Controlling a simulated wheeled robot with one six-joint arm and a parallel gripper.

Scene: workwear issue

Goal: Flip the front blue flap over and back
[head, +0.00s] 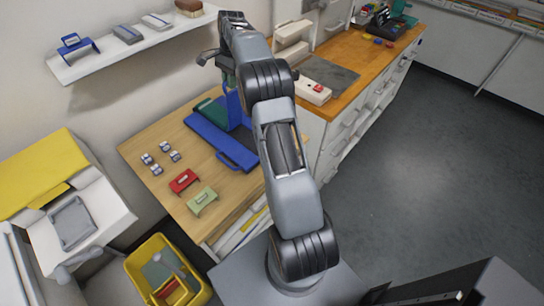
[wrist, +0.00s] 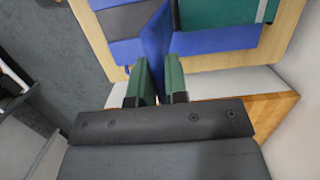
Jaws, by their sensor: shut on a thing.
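The blue flap (head: 236,112) stands roughly upright on edge above a blue base (head: 205,132) on the wooden table. In the wrist view the flap (wrist: 155,38) shows as a thin blue panel running up between my fingers. My gripper (wrist: 158,68) is shut on it, with a green finger on each side. In the head view my gripper (head: 228,76) is above the flap and partly hidden by my arm. A dark green panel (wrist: 218,12) lies on one side of the flap, and a grey area (wrist: 124,18) on the other.
On the table are a red block (head: 184,181), a green block (head: 202,201) and several small white-and-blue pieces (head: 156,169). A wall shelf (head: 100,60) is behind at left. A yellow bin (head: 135,265) stands in front, and a wooden counter (head: 345,90) lies right.

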